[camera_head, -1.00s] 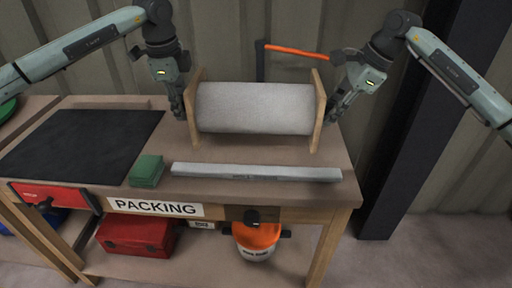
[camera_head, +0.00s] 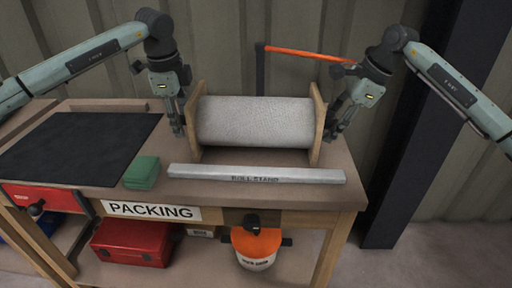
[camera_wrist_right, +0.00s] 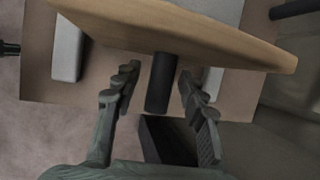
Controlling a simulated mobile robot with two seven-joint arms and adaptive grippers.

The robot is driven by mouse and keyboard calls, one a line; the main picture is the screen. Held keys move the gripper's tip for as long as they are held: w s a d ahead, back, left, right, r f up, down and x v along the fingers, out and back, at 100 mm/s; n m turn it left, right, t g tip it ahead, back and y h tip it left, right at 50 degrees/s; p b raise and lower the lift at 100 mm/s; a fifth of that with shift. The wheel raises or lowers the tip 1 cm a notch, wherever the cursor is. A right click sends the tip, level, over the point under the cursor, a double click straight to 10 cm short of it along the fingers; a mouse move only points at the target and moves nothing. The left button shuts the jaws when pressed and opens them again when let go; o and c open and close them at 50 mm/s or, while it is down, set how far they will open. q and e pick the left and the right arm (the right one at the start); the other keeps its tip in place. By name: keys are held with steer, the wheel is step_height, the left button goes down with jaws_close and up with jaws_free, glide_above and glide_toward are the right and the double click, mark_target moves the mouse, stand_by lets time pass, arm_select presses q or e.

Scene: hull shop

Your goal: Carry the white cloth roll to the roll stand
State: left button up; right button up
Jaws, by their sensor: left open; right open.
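The white cloth roll (camera_head: 255,122) lies level between two upright wooden end boards (camera_head: 316,125), behind the long pale front bar lettered ROLL STAND (camera_head: 256,175). Its underside is partly hidden, so I cannot tell exactly what it rests on. My left gripper (camera_head: 178,125) is open beside the left end board. My right gripper (camera_head: 333,125) is open beside the right end board. In the right wrist view the fingers (camera_wrist_right: 157,95) stand apart on either side of a dark peg (camera_wrist_right: 161,84) below the wooden board (camera_wrist_right: 180,30); I see a gap on each side.
The packing bench (camera_head: 230,192) carries a black mat (camera_head: 80,145) and a green block (camera_head: 142,172) to the left. An orange bar (camera_head: 305,53) on a dark post stands behind. A dark column (camera_head: 410,140) rises at the right. A red box (camera_head: 132,242) and orange-lidded bucket (camera_head: 256,248) sit below.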

steer(key=shift+r, duration=0.1)
arm_select(q)
step_height(320, 180, up, 12)
steer(key=s, duration=0.2)
steer(key=shift+s, duration=0.2)
arm_select(e)
steer(key=v, duration=1.2)
arm_select(q)
steer(key=shift+f, duration=0.15)
